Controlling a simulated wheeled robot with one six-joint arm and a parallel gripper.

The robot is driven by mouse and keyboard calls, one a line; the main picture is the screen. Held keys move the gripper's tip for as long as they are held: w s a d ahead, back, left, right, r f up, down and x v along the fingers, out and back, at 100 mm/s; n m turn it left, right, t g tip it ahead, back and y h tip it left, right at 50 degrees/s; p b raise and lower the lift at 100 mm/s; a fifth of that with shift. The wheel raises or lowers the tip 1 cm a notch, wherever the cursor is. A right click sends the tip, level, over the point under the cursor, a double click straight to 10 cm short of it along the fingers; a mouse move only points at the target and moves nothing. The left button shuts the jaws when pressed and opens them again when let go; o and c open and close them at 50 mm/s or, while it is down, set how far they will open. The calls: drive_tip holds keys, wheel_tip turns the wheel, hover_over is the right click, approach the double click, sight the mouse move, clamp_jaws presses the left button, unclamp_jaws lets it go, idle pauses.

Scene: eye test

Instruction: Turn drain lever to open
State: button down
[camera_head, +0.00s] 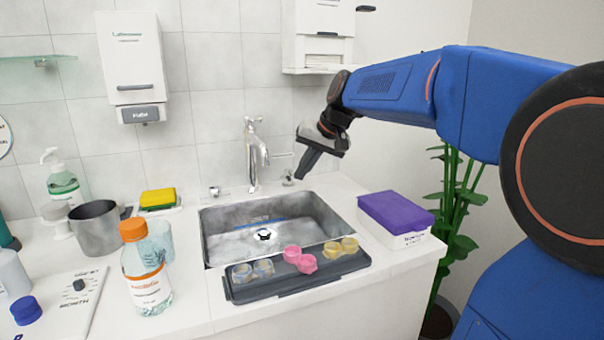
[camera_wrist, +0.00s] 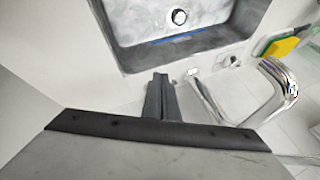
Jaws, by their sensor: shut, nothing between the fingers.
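The metal sink (camera_head: 222,245) is set into the white counter. Its round drain (camera_head: 264,235) has a dark centre and also shows in the wrist view (camera_wrist: 179,16). A small chrome fitting (camera_head: 288,178) stands behind the sink, right of the chrome faucet (camera_head: 252,160). A second small chrome fitting (camera_head: 215,191) is left of the faucet. I cannot tell for sure which is the drain lever. My gripper (camera_head: 299,177) is shut and empty, pointing down close to the right fitting. In the wrist view, the fingers (camera_wrist: 160,80) appear beside a small fitting (camera_wrist: 192,72); contact cannot be told.
A dark tray (camera_head: 240,294) with several small cases lies before the sink. A purple-topped box (camera_head: 396,210) stands right. An orange-capped bottle (camera_head: 146,285), metal cup (camera_head: 96,232) and yellow-green sponge (camera_head: 158,198) stand left. The faucet (camera_wrist: 285,85) is close to my gripper.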

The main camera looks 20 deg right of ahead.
drive_tip(key=s+r, duration=0.5)
drive_tip(key=r, duration=0.3)
drive_tip(key=shift+s+d, duration=0.15)
drive_tip(key=shift+d, duration=0.1)
drive_tip(key=shift+r, duration=0.1)
